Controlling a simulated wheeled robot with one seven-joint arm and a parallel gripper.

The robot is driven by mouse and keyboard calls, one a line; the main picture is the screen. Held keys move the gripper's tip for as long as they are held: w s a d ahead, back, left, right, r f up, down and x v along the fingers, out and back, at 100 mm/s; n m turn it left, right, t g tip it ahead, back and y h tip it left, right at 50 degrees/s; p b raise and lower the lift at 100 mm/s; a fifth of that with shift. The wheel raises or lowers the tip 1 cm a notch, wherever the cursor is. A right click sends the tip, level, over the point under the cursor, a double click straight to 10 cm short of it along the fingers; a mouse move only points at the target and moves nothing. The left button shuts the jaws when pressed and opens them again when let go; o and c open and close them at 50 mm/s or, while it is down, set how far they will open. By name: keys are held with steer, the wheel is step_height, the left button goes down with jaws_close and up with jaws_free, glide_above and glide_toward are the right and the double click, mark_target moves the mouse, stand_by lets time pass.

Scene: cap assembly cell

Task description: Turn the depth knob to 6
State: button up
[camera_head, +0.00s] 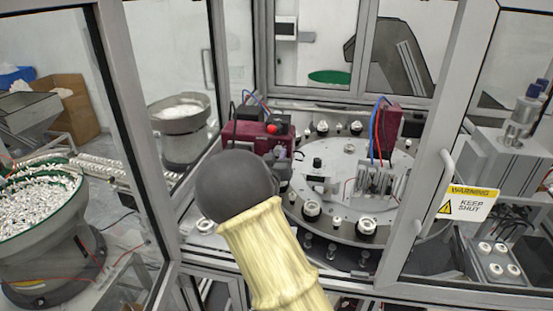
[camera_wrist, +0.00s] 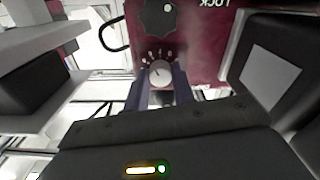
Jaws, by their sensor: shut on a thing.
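The depth knob (camera_wrist: 161,72) is a small pale round knob on a dark red panel in the wrist view. Pale scale marks fan around its upper side in the picture. A short dark line on its face seems to point up and left, but the numbers are too small to read. My gripper (camera_wrist: 160,86) has its two blue-grey fingers on either side of the knob, shut on it.
A rotary table (camera_head: 345,170) with fixtures stands right of the red box. The door (camera_head: 440,150) with a warning sign and the frame posts bound the opening.

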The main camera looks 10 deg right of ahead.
steer(key=shift+f+n, duration=0.15)
steer(key=shift+n, duration=0.45)
steer(key=o, duration=1)
steer(key=shift+s+a, duration=0.1)
